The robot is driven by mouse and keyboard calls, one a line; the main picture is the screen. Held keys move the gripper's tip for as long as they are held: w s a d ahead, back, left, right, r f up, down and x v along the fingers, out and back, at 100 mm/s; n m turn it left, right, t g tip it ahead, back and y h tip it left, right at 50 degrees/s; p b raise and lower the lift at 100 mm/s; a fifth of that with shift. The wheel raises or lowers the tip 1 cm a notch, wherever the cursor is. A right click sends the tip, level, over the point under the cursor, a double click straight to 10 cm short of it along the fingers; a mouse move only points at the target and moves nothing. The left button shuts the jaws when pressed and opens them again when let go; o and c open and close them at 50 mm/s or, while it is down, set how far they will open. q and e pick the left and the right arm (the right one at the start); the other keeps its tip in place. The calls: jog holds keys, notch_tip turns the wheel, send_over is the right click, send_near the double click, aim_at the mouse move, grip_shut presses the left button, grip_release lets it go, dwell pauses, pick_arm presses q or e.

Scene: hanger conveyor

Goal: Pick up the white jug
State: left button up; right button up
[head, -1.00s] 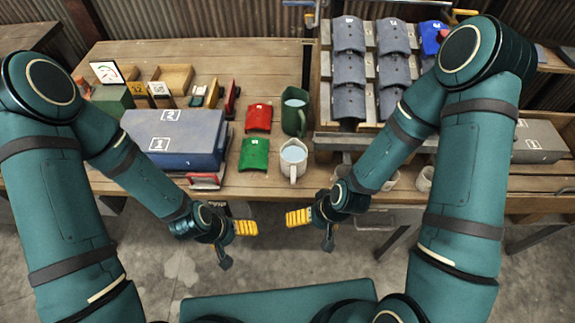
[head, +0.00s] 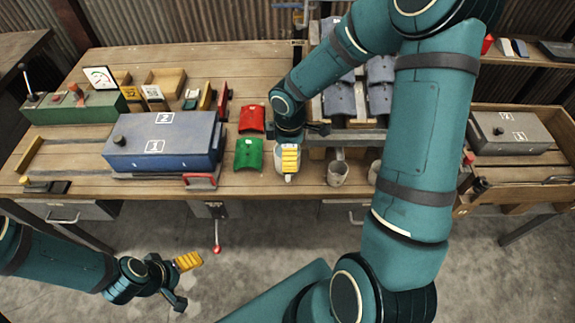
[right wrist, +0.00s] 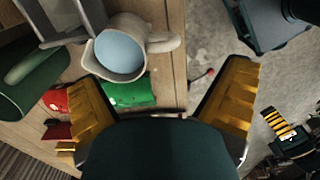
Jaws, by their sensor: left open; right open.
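The white jug (right wrist: 164,43) shows in the right wrist view with its pale blue contents, its mouth toward the camera and its handle to the right. In the head view it stands near the table's front edge, mostly hidden behind my right gripper (head: 290,158). In the right wrist view my right gripper (right wrist: 160,90) is open, with nothing between its yellow fingers. The jug lies beyond the fingertips; contact cannot be told. My left gripper (head: 182,280) is open and empty, low in front of the table at the left.
A red curved piece (head: 252,118) and a green one (head: 248,153) lie left of the jug. A green jug (right wrist: 30,82) stands close by, hidden in the head view. A blue box (head: 165,140) is further left. A small cup (head: 338,173) stands right.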

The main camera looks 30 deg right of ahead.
notch_tip(320, 180, down, 4)
jog(key=shift+a+r+b, duration=0.1)
jog(key=shift+r+b, duration=0.15)
jog(key=shift+b, duration=0.15)
notch_tip(320, 180, down, 5)
jog(key=shift+w+a+r+b, duration=0.1)
jog(key=shift+b, duration=0.7)
jog(key=c, duration=1.5)
